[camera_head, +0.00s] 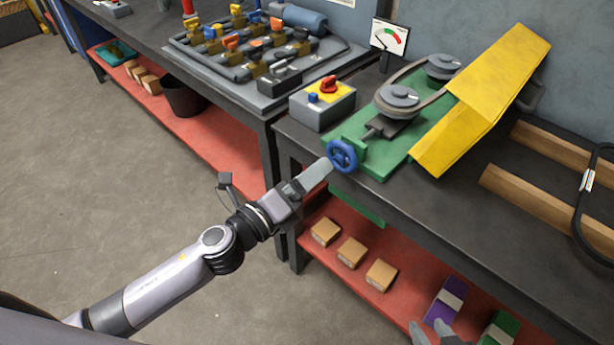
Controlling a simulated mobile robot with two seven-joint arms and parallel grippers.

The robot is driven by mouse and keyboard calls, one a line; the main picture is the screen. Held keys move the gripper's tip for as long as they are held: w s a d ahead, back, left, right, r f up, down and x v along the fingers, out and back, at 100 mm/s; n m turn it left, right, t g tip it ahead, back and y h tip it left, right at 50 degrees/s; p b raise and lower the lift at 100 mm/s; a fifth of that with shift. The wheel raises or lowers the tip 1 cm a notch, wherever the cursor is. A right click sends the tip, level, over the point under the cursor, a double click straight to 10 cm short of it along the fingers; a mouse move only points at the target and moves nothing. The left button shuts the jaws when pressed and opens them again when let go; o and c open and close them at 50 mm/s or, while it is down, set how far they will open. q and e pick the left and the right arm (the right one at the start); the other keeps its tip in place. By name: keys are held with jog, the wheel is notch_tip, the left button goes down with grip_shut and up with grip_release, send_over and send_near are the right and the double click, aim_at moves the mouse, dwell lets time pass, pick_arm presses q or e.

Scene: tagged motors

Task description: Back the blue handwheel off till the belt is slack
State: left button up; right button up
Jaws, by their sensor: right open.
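The blue handwheel (342,156) sits at the front end of the green motor base (372,160) on the right bench. A dark belt (407,72) runs around two grey pulleys (398,96); whether it is tight or slack I cannot tell. My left gripper (318,174) reaches in from the left, its fingertips at the handwheel's left edge. I see its fingers side-on, so contact and finger gap are unclear. My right gripper (436,332) is open at the bottom edge, partly cut off by the frame, with nothing seen between its fingers.
A yellow guard (482,100) stands tilted beside the pulleys. A gauge (389,36) stands behind. A control box (322,104) with a red knob is left of the base. Wooden rails (540,200) lie at right.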

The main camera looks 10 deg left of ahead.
jog(key=shift+r, duration=0.1)
pick_arm(q)
jog(key=b+v, duration=0.1)
jog(key=v, duration=0.6)
pick_arm(e)
jog(key=shift+f, duration=0.6)
